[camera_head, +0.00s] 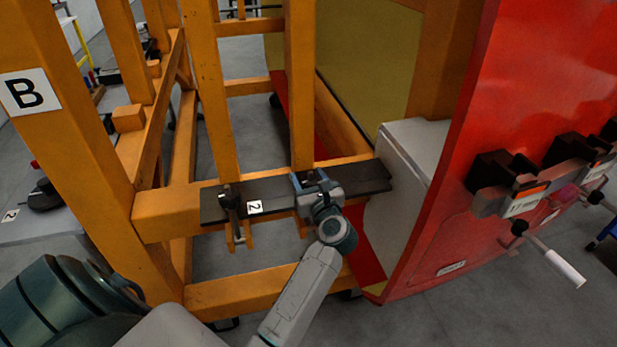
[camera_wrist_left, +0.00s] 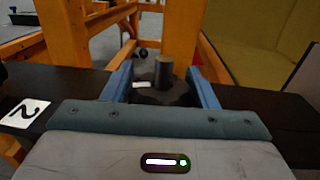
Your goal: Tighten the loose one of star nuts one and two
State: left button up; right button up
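A dark plate (camera_head: 275,192) lies across the orange frame, with a white label "2" (camera_head: 255,206) on it. A dark star nut on a clamp (camera_head: 230,197) stands at its left part. My left gripper (camera_head: 317,183) is over the right part of the plate. In the left wrist view, a second dark star nut with an upright stud (camera_wrist_left: 164,72) stands between the blue fingers of my left gripper (camera_wrist_left: 160,82). The fingers are spread on both sides of it; contact is not clear. Which nut is loose does not show. My right gripper is not in view.
Orange uprights (camera_head: 300,85) rise behind the plate, close to my left gripper. The red nosecone (camera_head: 440,200) with black brackets (camera_head: 507,175) and a handle (camera_head: 560,268) stands to the right. A grey box-like part (camera_head: 415,150) sits at the plate's right end.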

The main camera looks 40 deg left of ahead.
pick_arm(q)
jog(key=c, duration=0.6)
jog(key=shift+o, duration=0.2)
jog(key=shift+w+r+m+t+h+p, duration=0.1)
jog(key=shift+m+t+h+p, duration=0.4)
jog(key=shift+m+t, duration=0.1)
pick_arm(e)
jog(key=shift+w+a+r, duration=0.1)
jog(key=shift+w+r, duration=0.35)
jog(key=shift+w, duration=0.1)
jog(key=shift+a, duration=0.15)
pick_arm(q)
jog(key=o, duration=1)
jog(key=shift+w, duration=0.1)
